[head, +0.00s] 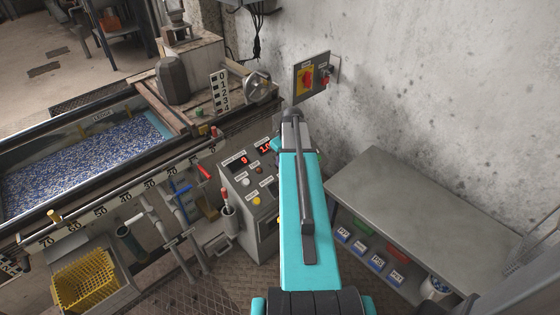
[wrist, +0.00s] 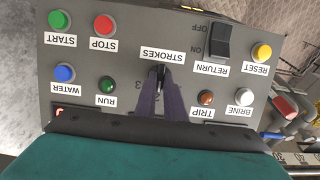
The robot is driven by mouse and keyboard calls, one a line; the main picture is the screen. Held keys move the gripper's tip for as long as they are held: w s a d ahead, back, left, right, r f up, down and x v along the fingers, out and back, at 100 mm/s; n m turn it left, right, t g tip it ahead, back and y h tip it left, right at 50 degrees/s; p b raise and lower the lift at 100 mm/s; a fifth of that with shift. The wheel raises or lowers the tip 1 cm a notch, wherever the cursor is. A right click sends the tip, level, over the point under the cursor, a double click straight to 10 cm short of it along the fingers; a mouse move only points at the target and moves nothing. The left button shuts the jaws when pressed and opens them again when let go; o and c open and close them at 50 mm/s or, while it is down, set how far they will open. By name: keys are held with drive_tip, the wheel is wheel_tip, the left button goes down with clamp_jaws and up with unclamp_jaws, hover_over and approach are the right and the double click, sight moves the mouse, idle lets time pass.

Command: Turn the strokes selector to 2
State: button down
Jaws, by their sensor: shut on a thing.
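The grey control panel (wrist: 120,40) fills the wrist view upside down. The label STROKES (wrist: 162,55) sits beside the dark strokes selector knob (wrist: 160,71). My gripper (wrist: 160,82) is shut on this knob, with its two dark purple fingers on either side. A faint digit 3 shows just left of the fingers; the other digits are hidden or too small to read, and I cannot tell which number the knob points at. In the head view the panel (head: 236,178) stands left of my turquoise arm, which hides the gripper and knob.
Near the knob are the green START button (wrist: 59,19), red STOP button (wrist: 104,25), black RETURN rocker (wrist: 219,42), yellow RESET button (wrist: 262,52) and blue WATER button (wrist: 64,73). A grey bench (head: 420,200) stands right of my arm, and a red-handled lever (head: 226,205) left of the panel.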

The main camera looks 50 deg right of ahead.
drive_tip(key=c, duration=2)
unclamp_jaws()
drive_tip(key=shift+w+r, duration=0.15)
drive_tip(key=shift+w, duration=0.05)
drive_tip(key=shift+o, duration=0.8)
drive_tip(key=shift+s, duration=0.1)
drive_tip(key=v, duration=1.3)
drive_tip(key=shift+r, duration=0.3)
drive_tip(key=shift+s, duration=0.15)
